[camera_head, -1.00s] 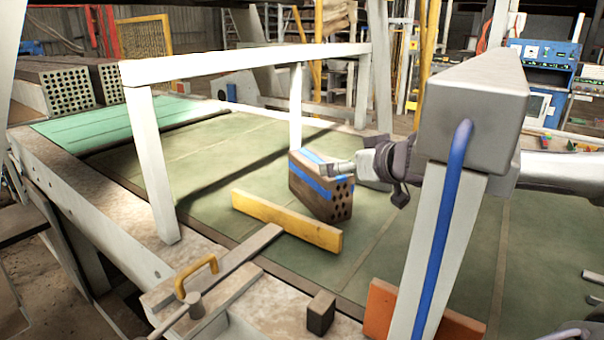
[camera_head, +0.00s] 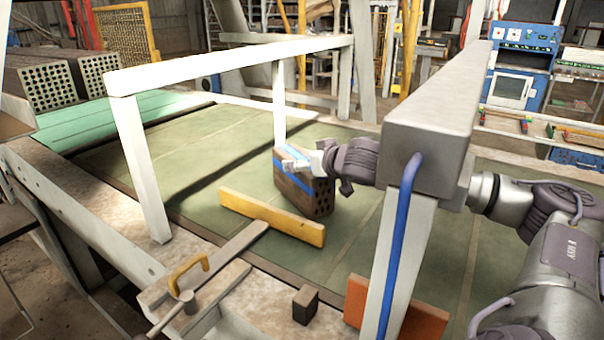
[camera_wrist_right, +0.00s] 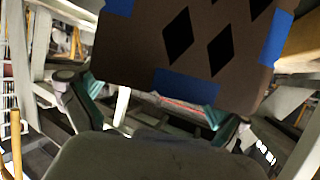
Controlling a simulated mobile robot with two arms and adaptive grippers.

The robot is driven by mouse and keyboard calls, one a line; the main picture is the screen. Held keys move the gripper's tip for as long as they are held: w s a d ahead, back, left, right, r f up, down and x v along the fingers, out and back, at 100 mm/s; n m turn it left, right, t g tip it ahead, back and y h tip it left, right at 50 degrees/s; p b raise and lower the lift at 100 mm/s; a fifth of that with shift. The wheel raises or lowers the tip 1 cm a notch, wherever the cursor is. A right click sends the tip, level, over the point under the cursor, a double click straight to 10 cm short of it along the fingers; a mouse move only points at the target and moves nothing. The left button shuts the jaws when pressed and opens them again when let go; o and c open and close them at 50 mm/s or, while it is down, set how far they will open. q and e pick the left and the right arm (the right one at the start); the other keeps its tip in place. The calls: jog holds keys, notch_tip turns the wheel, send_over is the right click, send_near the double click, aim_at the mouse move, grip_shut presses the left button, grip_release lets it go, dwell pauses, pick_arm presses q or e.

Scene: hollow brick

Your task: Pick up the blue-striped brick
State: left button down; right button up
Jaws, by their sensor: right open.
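The blue-striped brick (camera_head: 294,190) is brown, with a blue band and rows of holes in its end face. It stands on the green table (camera_head: 180,150). My right gripper (camera_head: 318,174) reaches in from the right at the brick's upper part, one finger over its top left and the other by its right side. In the right wrist view the brick (camera_wrist_right: 150,45) fills the top, showing diamond holes and blue patches. The open fingers (camera_wrist_right: 150,105) spread at its lower left and lower right. Whether either finger touches it, I cannot tell. My left gripper is out of view.
A yellow bar (camera_head: 270,217) lies just in front of the brick. A white frame (camera_head: 230,63) spans above the table at left, and a grey beam (camera_head: 430,125) on a post stands near my right arm. An orange block (camera_head: 400,310) and a small dark block (camera_head: 306,305) lie in front.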

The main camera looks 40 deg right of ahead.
jog(key=shift+x, duration=1.4)
jog(key=shift+s, duration=0.1)
jog(key=c, duration=1.7)
jog(key=shift+d+r, duration=0.1)
jog(key=shift+r, duration=0.15)
jog(key=shift+c, duration=0.8)
jog(key=shift+r+p, duration=0.1)
jog(key=shift+p, duration=0.35)
